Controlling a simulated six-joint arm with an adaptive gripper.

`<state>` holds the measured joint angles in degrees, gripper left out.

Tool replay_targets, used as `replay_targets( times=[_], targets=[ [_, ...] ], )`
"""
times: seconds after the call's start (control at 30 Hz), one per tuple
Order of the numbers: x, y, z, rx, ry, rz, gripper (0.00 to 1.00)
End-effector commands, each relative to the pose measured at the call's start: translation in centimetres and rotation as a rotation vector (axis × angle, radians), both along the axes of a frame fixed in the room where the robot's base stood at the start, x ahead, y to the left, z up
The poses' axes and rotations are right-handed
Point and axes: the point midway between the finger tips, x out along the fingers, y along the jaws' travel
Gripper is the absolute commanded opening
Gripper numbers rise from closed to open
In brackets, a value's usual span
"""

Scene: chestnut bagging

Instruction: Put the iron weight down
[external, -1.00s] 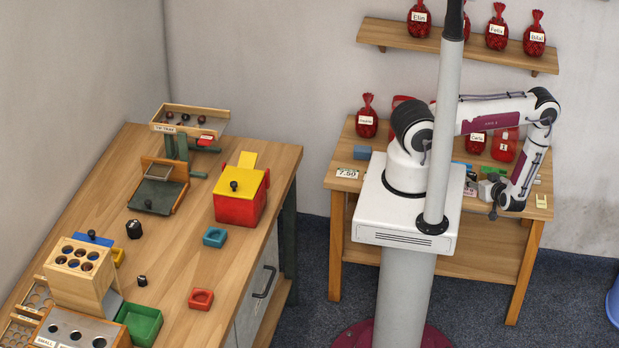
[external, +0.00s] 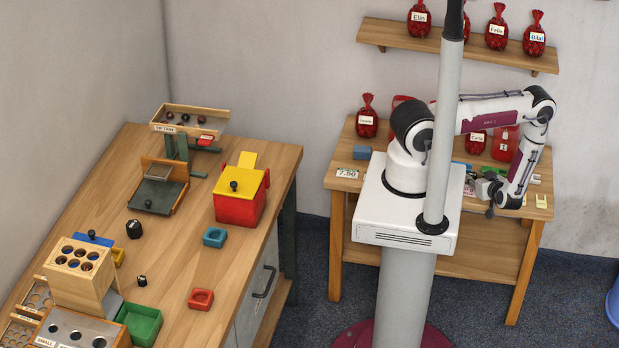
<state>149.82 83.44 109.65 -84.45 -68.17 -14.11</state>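My gripper (external: 484,188) is at the end of the bent arm, at the front right of the back table. It is small and partly lost among the items there, so its fingers and anything between them cannot be made out. A small dark piece (external: 490,212) shows just below the wrist; I cannot tell whether it is part of my gripper or a held weight. Two black weight-like pieces, a larger one (external: 134,229) and a smaller one (external: 142,281), stand upright on the left workbench, far from my gripper.
The left workbench (external: 180,262) carries a red box with yellow lid (external: 240,205), a tilting tray (external: 190,127), and blue and red square dishes.

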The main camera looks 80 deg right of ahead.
Motion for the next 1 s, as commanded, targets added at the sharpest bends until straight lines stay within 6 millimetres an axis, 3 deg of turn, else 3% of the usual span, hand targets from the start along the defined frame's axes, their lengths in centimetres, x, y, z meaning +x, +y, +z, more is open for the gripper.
replay_targets(
  times=[0.57,1.0],
  targets=[
    [0.0,0.0,0.5,0.0,0.001,0.0,0.0],
    [-0.1,0.0,4.5,-0.001,0.002,0.0,0.0]
  ],
)
